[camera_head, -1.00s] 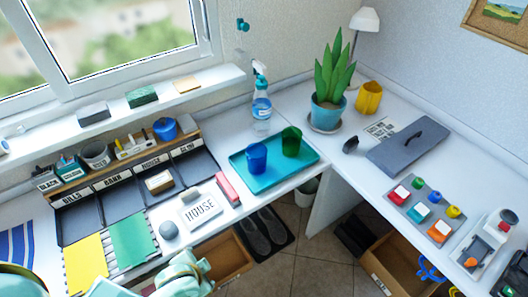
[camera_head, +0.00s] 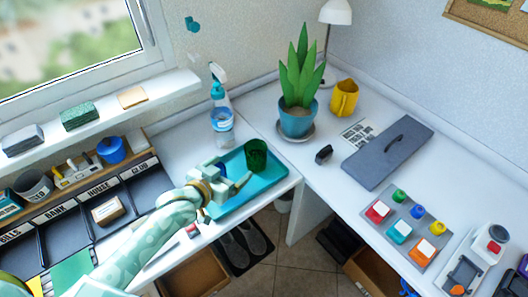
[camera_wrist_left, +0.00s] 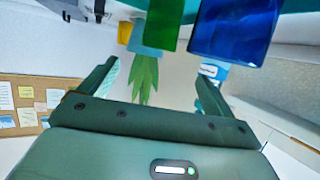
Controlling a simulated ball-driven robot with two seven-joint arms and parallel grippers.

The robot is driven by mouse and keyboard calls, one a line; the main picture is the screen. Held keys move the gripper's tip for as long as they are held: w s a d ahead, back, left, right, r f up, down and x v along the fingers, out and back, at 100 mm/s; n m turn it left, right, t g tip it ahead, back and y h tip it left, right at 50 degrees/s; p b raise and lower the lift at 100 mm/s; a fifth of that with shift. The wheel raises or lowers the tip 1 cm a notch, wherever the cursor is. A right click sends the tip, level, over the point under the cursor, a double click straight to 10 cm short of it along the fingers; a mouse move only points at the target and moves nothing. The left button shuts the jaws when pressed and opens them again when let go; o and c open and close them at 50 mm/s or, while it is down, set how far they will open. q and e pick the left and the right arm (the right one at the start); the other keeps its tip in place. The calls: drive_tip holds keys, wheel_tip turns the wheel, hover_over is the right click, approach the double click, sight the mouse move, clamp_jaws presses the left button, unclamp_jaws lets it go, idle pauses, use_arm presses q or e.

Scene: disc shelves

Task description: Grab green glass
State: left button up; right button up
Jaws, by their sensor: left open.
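The green glass (camera_head: 256,155) stands upright on the far right part of the teal tray (camera_head: 262,188). My left gripper (camera_head: 236,176) is open above the tray, just left of and nearer than the green glass, with nothing visible between its fingers. In the left wrist view, which looks upside down, the green glass (camera_wrist_left: 163,24) shows at the top, beyond the open fingers (camera_wrist_left: 156,70). The blue glass (camera_wrist_left: 234,28) is beside it to the right there. In the head view the blue glass is largely hidden by my left gripper. My right gripper is not in view.
A spray bottle (camera_head: 221,120) stands behind the tray. A potted plant (camera_head: 298,118) and a yellow cup (camera_head: 344,98) are to the right at the back. A grey case (camera_head: 385,160) lies on the right desk. The desk between tray and plant is clear.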

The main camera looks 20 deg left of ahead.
use_arm(q)
drive_tip(key=b, duration=0.3)
approach(261, 143)
drive_tip(key=x, duration=0.2)
drive_tip(key=b+x, duration=0.1)
drive_tip(key=shift+w+f, duration=0.25)
drive_tip(key=shift+f, duration=0.3)
drive_tip(key=b+x, duration=0.3)
drive_tip(key=x, duration=0.1)
drive_tip(key=shift+w+d, duration=0.15)
drive_tip(key=shift+w, duration=0.15)
drive_tip(key=shift+r, duration=0.1)
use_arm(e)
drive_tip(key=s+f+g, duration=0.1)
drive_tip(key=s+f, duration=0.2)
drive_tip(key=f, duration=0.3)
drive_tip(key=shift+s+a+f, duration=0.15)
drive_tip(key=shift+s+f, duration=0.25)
use_arm(q)
drive_tip(key=shift+c, duration=0.2)
drive_tip(key=c, duration=1.7)
drive_tip(key=shift+o, duration=0.2)
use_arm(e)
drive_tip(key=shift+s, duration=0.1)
use_arm(q)
drive_tip(key=shift+r, duration=0.25)
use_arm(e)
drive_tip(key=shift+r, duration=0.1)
